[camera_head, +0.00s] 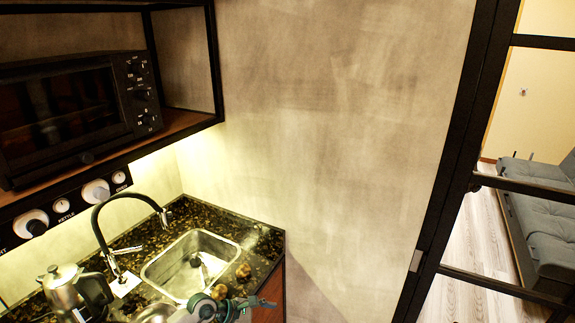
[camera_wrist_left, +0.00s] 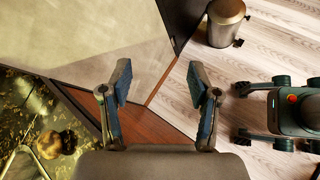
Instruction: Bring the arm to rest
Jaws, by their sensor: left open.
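My left gripper (camera_wrist_left: 160,85) is open and empty in the left wrist view, its two fingers spread apart. Behind the fingers are the dark red cabinet side and the edge of the wall. In the head view part of my left arm and gripper (camera_head: 243,305) shows at the bottom, by the right front corner of the counter. My right gripper is not in view.
A dark speckled counter (camera_head: 247,232) holds a steel sink (camera_head: 168,262), a black faucet (camera_head: 101,226) and a kettle (camera_head: 62,288). A microwave oven (camera_head: 62,110) sits on a shelf above. A metal bin (camera_wrist_left: 227,24) stands on the wood floor. A sofa (camera_head: 545,215) is beyond the glass door.

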